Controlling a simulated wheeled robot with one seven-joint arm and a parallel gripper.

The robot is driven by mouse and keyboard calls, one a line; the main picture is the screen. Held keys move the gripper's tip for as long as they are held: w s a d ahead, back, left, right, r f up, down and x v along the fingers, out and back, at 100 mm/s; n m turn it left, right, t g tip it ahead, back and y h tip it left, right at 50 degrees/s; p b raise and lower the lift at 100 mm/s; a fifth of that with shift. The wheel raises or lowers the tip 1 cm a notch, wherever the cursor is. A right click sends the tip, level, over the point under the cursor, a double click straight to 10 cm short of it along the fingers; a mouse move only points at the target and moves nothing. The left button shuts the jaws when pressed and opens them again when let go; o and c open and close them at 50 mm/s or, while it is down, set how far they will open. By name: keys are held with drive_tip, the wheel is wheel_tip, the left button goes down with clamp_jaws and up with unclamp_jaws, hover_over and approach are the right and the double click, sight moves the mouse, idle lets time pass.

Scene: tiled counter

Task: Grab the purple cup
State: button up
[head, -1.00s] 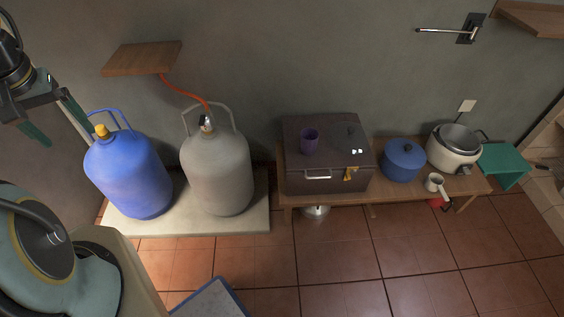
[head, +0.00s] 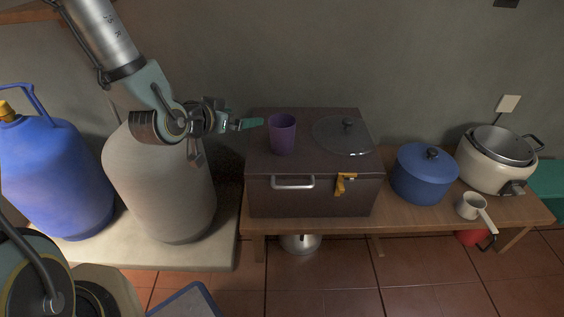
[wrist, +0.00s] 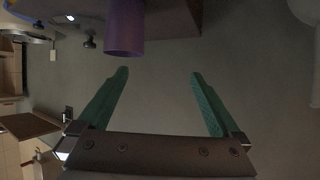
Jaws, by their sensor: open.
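The purple cup (head: 282,134) stands upright on the left part of the dark brown box's top (head: 262,160). In the wrist view the cup (wrist: 124,28) shows at the top, ahead of the fingertips and toward the left finger's side. My gripper (head: 250,124) is just left of the cup in the head view, its green fingers pointing right toward it. In the wrist view my gripper (wrist: 158,72) has its two green fingers spread wide, with nothing between them. In the head view the fingers overlap, so their gap is hidden.
A glass lid (head: 343,137) lies on the box right of the cup. A blue pot (head: 424,176), a cooker (head: 490,165) and a white small pan (head: 471,207) stand farther right on the wooden bench (head: 400,225). A grey gas cylinder (head: 160,190) and a blue one (head: 55,185) stand left.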

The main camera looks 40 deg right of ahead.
drive_tip(key=m+h+b, duration=0.1)
drive_tip(key=h+b, duration=0.1)
drive_tip(key=b, duration=0.1)
approach(289, 122)
drive_tip(key=shift+w+a, duration=0.3)
drive_tip(key=shift+a, duration=0.65)
drive_tip(key=shift+s+d+f+g+h+b, duration=0.1)
drive_tip(key=shift+s+d+g+h+b, duration=0.05)
drive_tip(key=shift+d+g+h+b, duration=0.15)
drive_tip(key=b+x, duration=0.2)
drive_tip(key=x, duration=0.8)
drive_tip(key=shift+d+b, duration=0.25)
drive_tip(key=shift+b, duration=0.1)
drive_tip(key=shift+c, duration=0.2)
drive_tip(key=c, duration=1.1)
